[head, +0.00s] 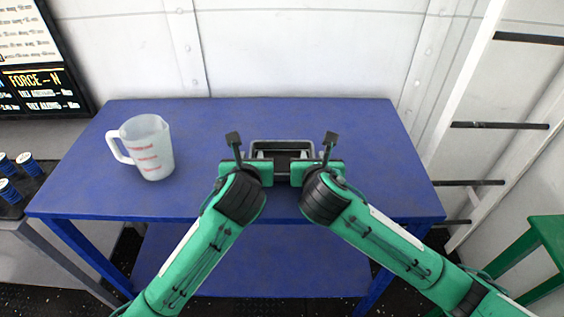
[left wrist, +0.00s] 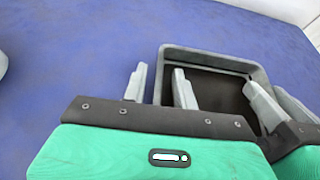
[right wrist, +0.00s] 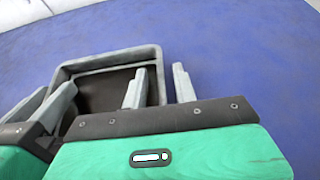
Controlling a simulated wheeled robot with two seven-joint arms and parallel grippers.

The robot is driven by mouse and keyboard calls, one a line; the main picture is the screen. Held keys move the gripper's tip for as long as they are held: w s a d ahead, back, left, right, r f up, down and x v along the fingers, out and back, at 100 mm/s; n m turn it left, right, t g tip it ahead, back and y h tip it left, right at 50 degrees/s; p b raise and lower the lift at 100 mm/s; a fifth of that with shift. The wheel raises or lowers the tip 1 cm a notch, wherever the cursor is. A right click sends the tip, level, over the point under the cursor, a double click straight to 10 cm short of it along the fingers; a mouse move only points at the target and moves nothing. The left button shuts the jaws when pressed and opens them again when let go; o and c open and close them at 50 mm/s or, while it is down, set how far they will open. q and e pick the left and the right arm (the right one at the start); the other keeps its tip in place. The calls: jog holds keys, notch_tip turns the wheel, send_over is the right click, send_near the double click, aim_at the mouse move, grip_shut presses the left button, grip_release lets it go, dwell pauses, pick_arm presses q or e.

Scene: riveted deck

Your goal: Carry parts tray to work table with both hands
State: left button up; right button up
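The parts tray (head: 283,144) is a small grey open tray with a dark floor. It rests on the blue work table (head: 220,130) near the middle, partly hidden by my grippers. My left gripper (head: 259,160) is at the tray's left wall. In the left wrist view its two fingers (left wrist: 160,88) stand apart, one on each side of that wall, with a gap showing. My right gripper (head: 309,160) is at the right wall. In the right wrist view its fingers (right wrist: 159,86) also stand apart on either side of the wall. The tray looks empty where visible.
A clear measuring jug (head: 152,150) with red markings stands on the table's left. Blue-labelled cans (head: 8,188) stand on a dark surface at far left. A green stand (head: 545,240) and a ladder (head: 500,125) are at right. The table's right side is clear.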

pick_arm(q)
jog(key=shift+w+f, duration=0.1)
jog(key=shift+w, duration=0.2)
pick_arm(e)
jog(key=shift+w+f, duration=0.1)
jog(key=shift+w, duration=0.2)
pick_arm(q)
jog(key=shift+c, duration=0.2)
pick_arm(e)
jog(key=shift+c, duration=0.2)
pick_arm(q)
grip_shut()
pick_arm(e)
grip_shut()
